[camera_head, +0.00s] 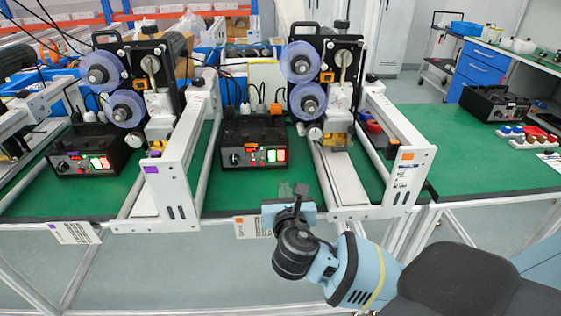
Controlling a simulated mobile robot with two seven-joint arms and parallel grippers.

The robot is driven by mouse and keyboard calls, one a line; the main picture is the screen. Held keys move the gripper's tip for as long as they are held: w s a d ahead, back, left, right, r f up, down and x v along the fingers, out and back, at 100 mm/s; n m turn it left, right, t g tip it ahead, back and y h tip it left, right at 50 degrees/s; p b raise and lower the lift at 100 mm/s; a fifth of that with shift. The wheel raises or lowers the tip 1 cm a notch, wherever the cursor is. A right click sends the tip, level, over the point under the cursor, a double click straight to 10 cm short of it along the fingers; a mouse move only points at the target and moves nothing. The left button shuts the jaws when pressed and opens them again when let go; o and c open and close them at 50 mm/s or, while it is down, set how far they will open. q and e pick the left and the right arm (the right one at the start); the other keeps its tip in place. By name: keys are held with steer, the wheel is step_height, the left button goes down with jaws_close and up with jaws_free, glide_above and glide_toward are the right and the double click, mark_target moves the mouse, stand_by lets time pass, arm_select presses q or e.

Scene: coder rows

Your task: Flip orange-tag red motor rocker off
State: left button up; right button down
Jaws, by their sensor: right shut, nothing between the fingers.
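The orange-tag station is the right one of two coder machines. Its white frame carries an orange tag (407,155). Its black control box (253,138) stands on the green mat, with a dark knob, a small lit display and lit rocker switches (276,155) showing red at the front right. The rockers are too small to tell which way they are tipped. My right gripper (300,190) is shut and empty, in front of and a little right of the box, near the table's front edge. It appears apart from the rockers. My left gripper is not in view.
A purple-tag station with a similar control box (95,150) stands at left. White frame rails (185,150) flank the orange-tag box. A label card (253,226) hangs at the front edge. Another black box (494,103) sits on the right bench.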

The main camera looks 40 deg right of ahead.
steer(key=b, duration=0.1)
glide_toward(280, 155)
steer(key=x, duration=0.5)
steer(key=shift+w+d+f, duration=0.1)
steer(key=shift+w+f, duration=0.1)
steer(key=shift+f, duration=0.05)
steer(key=shift+w+d+r, duration=0.1)
steer(key=shift+w+d, duration=0.15)
steer(key=shift+w, duration=0.2)
